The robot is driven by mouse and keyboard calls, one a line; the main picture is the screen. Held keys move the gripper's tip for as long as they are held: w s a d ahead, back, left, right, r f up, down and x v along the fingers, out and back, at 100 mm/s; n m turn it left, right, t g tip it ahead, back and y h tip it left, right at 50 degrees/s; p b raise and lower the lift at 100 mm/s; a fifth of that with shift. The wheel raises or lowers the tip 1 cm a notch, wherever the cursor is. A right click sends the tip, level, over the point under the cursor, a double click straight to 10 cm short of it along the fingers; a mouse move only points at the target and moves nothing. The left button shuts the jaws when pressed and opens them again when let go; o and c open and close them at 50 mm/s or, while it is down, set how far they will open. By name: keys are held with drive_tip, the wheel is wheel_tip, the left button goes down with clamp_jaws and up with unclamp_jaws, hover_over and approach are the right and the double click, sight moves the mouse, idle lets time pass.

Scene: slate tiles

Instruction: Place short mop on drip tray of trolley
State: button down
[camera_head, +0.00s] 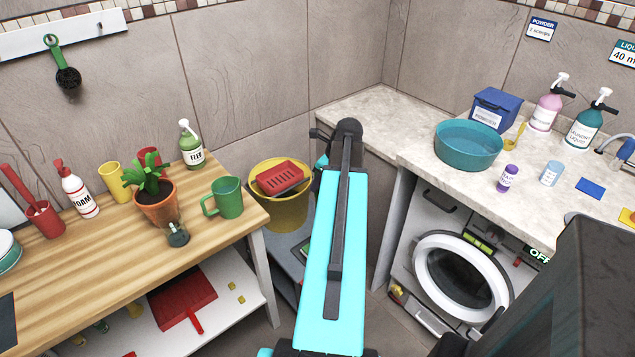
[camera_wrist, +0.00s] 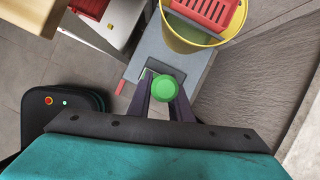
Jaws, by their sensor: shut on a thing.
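The short mop (camera_wrist: 166,88) shows in the wrist view only as a round green end seen from above. My gripper (camera_wrist: 163,97) has its two dark fingers on either side of this end and is shut on it. The mop's lower part is hidden beneath. The grey trolley (camera_wrist: 185,70) lies below, with the dark edge of what looks like the drip tray (camera_wrist: 148,72) just beyond the fingers. In the head view the tray (camera_head: 303,249) shows partly beside my arm, which hides my gripper and the mop. I cannot tell whether the mop touches the tray.
A yellow bucket (camera_wrist: 187,38) with a red wringer (camera_wrist: 211,12) stands on the trolley, close to the mop. A wooden table (camera_head: 110,245) with a plant and a green mug (camera_head: 226,198) is to the left. A counter (camera_head: 400,140) with a teal basin (camera_head: 467,150) is to the right.

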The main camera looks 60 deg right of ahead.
drive_tip(key=w+d, duration=0.2)
drive_tip(key=d, duration=0.1)
drive_tip(key=shift+w+f, duration=0.15)
drive_tip(key=shift+w, duration=0.05)
drive_tip(key=shift+f, duration=0.1)
drive_tip(key=shift+f+p, duration=0.6)
drive_tip(key=shift+f, duration=1.2)
drive_tip(key=c, duration=1.6)
unclamp_jaws()
drive_tip(key=shift+b+v, duration=0.55)
drive_tip(key=shift+v, duration=5.65)
